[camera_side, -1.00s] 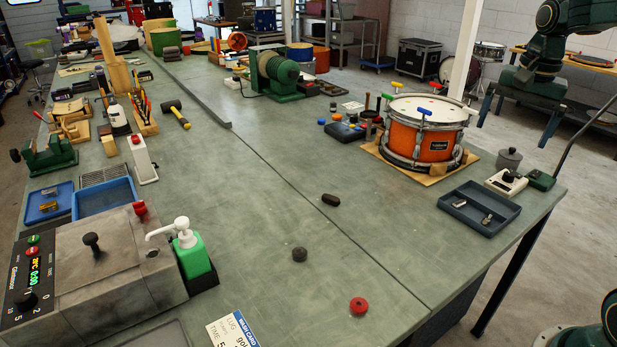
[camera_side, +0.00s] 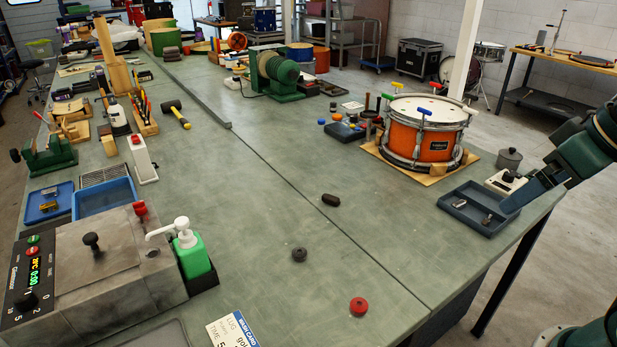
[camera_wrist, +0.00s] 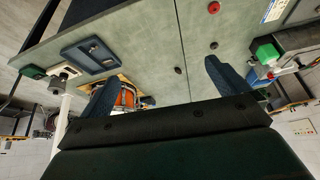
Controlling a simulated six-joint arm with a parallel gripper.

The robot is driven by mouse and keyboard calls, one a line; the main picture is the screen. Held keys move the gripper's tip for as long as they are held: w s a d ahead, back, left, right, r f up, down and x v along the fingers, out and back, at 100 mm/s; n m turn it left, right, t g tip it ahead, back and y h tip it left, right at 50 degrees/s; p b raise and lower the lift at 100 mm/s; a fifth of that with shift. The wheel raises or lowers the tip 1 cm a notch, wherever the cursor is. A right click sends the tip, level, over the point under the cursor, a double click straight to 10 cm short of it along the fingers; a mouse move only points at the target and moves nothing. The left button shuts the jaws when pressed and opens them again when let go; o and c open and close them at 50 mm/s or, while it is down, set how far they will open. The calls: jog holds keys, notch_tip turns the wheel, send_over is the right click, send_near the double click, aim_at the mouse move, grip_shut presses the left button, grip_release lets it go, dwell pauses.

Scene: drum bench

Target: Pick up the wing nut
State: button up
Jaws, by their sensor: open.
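No piece in view can be told for certain as the wing nut. Two small metal pieces lie in a dark blue tray (camera_side: 467,217) at the bench's right edge: one at the left (camera_side: 459,204), one nearer the middle (camera_side: 487,220). The tray also shows in the wrist view (camera_wrist: 68,56), left of my gripper (camera_wrist: 160,76). My gripper is open, its two blue fingers wide apart with nothing between them.
An orange drum (camera_side: 422,140) on a board stands behind the tray. A dark brown piece (camera_side: 331,200), a dark knob (camera_side: 299,254) and a red knob (camera_side: 358,306) lie on otherwise clear bench.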

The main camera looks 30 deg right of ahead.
jog(key=shift+s+a+f+n, duration=0.35)
jog(key=shift+s+n, duration=0.15)
jog(key=shift+s, duration=0.1)
jog(key=shift+c, duration=0.4)
jog(key=c, duration=1.3)
jog(key=shift+w, duration=0.1)
jog(key=w+d+f+m+g, duration=0.2)
jog(key=w+d+m+g, duration=0.1)
jog(key=w+d+m, duration=0.65)
jog(key=w+d+f+m, duration=0.1)
jog(key=d+f+m, duration=0.1)
jog(key=d, duration=0.4)
jog(key=w+d+f+m+g, duration=0.1)
jog(key=w+d+f+m, duration=0.1)
jog(key=d+f, duration=0.2)
jog(key=w+d+f+m+g, duration=0.1)
jog(key=w+d+f+m, duration=0.1)
jog(key=d, duration=0.6)
notch_tip(320, 180, down, 2)
jog(key=shift+f+m, duration=0.1)
jog(key=shift+m, duration=0.35)
